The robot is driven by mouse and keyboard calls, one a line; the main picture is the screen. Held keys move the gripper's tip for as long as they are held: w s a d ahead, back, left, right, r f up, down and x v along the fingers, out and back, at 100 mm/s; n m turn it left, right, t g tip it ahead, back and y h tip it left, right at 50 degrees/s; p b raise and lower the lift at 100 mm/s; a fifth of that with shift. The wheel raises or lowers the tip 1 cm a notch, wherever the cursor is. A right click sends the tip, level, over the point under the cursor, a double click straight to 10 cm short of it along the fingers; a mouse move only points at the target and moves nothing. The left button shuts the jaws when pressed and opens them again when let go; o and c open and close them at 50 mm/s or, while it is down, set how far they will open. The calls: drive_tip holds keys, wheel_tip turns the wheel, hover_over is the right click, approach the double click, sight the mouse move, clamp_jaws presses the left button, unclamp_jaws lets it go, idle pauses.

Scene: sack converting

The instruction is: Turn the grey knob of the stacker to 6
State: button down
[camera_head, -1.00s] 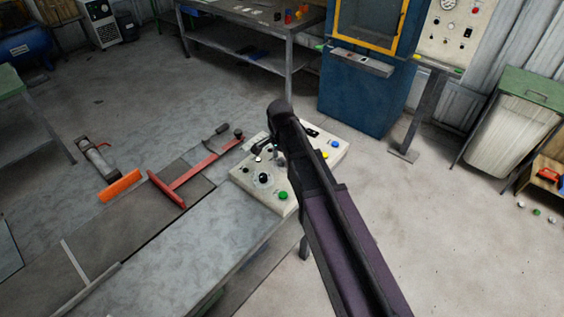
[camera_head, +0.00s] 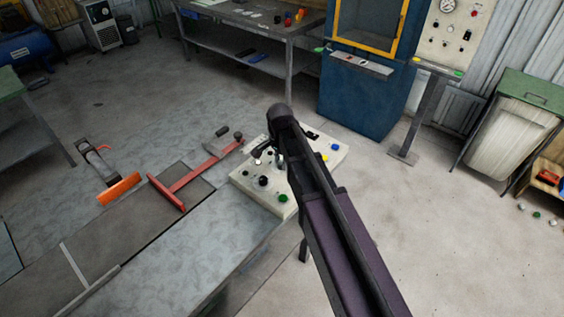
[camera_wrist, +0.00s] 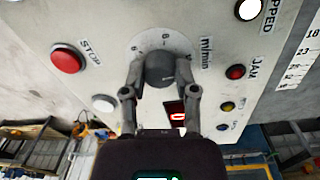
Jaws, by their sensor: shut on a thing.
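The stacker's cream control panel (camera_head: 249,184) stands at the end of the grey table. In the wrist view, the round grey knob (camera_wrist: 160,69) sits on a white dial with printed figures and "m/min" beside it. My gripper (camera_wrist: 161,80) has one finger on each side of the knob and is shut on it. The knob's pointer cannot be made out, so its setting is unclear. In the head view, my gripper (camera_head: 279,160) is over the panel, and my arm hides the knob and part of the panel.
Around the knob are a red STOP button (camera_wrist: 67,58), a white lamp (camera_wrist: 247,9), a red JAM lamp (camera_wrist: 235,72) and a partly hidden red-lit display (camera_wrist: 177,117). A red pusher bar (camera_head: 182,183) lies on the table left of the panel.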

drive_tip(key=shift+s+n, duration=0.1)
drive_tip(key=shift+n, duration=0.2)
drive_tip(key=n, duration=1.2)
drive_tip(key=shift+s+n, duration=0.1)
drive_tip(key=shift+n, duration=0.2)
drive_tip(key=n, duration=0.3)
drive_tip(key=shift+n, duration=0.4)
drive_tip(key=n, duration=0.9)
drive_tip(key=shift+n+t, duration=0.3)
drive_tip(key=shift+n, duration=0.1)
